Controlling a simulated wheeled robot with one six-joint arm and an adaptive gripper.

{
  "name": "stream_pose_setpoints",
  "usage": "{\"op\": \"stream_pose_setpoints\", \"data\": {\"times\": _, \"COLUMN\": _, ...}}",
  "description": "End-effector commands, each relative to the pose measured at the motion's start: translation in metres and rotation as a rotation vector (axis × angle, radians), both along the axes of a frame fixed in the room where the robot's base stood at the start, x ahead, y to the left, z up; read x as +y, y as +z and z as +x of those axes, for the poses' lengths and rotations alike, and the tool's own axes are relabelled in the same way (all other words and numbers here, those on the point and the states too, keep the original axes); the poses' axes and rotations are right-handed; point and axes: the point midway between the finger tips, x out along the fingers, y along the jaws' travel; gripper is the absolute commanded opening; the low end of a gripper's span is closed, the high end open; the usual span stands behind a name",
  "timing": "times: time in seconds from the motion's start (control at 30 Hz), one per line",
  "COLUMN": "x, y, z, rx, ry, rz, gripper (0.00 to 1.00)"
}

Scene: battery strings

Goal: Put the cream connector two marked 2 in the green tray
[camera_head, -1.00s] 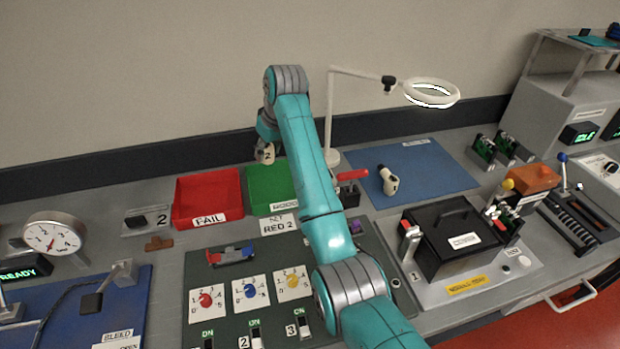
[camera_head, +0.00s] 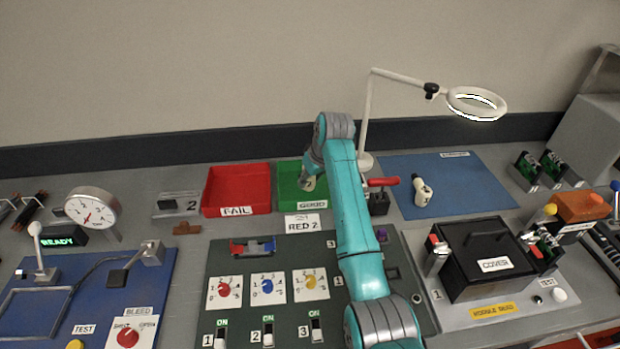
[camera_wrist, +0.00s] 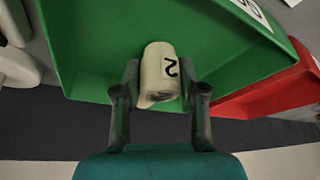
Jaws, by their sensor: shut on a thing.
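The cream connector marked 2 (camera_wrist: 160,72) is between the two fingers of my gripper (camera_wrist: 160,88) in the wrist view, with its 2 facing the camera. My gripper is shut on it. The green tray (camera_wrist: 90,70) lies behind and around the connector in that view. In the head view the connector (camera_head: 308,183) shows as a small pale shape over the green tray (camera_head: 288,195), which is marked GOOD. My arm hides the tray's right part. I cannot tell whether the connector touches the tray floor.
A red tray (camera_head: 236,178) marked FAIL stands just left of the green tray. A lamp post (camera_head: 366,120) and a red-handled clamp (camera_head: 380,190) stand close on the right. Another cream connector (camera_head: 421,190) lies on the blue mat (camera_head: 450,200).

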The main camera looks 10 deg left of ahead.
Motion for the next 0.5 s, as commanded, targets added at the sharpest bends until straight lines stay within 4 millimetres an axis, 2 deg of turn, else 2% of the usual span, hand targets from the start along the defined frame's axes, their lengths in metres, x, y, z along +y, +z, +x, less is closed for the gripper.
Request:
{"op": "stream_pose_setpoints", "data": {"times": 0.33, "x": 0.0000, "y": -0.0024, "z": 0.0004, "rx": -0.002, "ry": 0.000, "rz": 0.001, "gripper": 0.00}}
{"op": "stream_pose_setpoints", "data": {"times": 0.37, "x": 0.0000, "y": -0.0030, "z": 0.0004, "rx": -0.001, "ry": 0.000, "rz": 0.000, "gripper": 0.43}}
{"op": "stream_pose_setpoints", "data": {"times": 0.43, "x": 0.0000, "y": -0.0026, "z": 0.0004, "rx": -0.002, "ry": 0.000, "rz": 0.001, "gripper": 0.61}}
{"op": "stream_pose_setpoints", "data": {"times": 0.47, "x": 0.0000, "y": -0.0026, "z": 0.0004, "rx": -0.001, "ry": 0.000, "rz": 0.000, "gripper": 0.66}}
{"op": "stream_pose_setpoints", "data": {"times": 0.5, "x": 0.0000, "y": -0.0026, "z": 0.0004, "rx": -0.001, "ry": 0.000, "rz": 0.000, "gripper": 0.66}}
